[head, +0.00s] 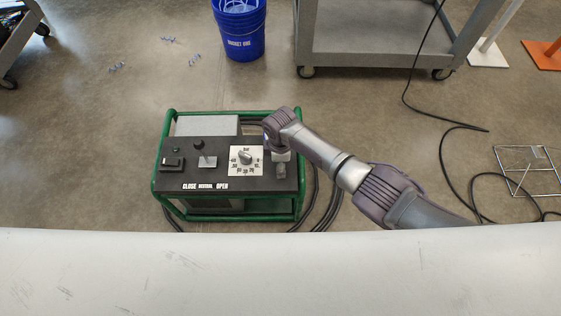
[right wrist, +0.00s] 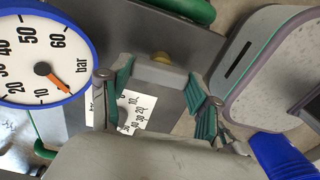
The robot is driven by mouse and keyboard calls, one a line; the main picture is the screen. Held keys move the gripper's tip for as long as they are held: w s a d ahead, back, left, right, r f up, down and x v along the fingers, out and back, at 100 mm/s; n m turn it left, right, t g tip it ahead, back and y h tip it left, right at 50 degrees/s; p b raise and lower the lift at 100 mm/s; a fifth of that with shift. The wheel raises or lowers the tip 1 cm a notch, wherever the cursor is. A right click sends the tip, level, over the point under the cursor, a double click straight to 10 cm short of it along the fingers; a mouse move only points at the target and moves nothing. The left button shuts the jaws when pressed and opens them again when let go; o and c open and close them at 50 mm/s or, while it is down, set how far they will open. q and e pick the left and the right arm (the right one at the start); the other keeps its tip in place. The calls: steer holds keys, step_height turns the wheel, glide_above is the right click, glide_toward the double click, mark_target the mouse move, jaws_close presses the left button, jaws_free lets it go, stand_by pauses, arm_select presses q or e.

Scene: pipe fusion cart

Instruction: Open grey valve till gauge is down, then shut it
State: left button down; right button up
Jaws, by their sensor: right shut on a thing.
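The grey valve handle (right wrist: 160,75) shows in the right wrist view, with a small brass part behind it. My right gripper (right wrist: 162,92) is shut on it, one green-padded finger at each side. The round gauge (right wrist: 30,55) has a blue rim and a white face marked in bar. Its orange needle points to the low end of the scale, past the 10 mark. In the head view my right arm reaches in from the right to the right end of the cart's panel and hides most of the valve and gauge. My left gripper is not in view.
The green-framed cart (head: 302,180) has a dark panel with a lever (head: 200,148) and a white dial plate (head: 246,161). Black hoses lie at its right side. A blue bucket (head: 238,35) and a grey trolley (head: 375,40) stand behind.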

steer(key=o, duration=1.1)
steer(key=shift+o, duration=0.2)
step_height(320, 180, up, 12)
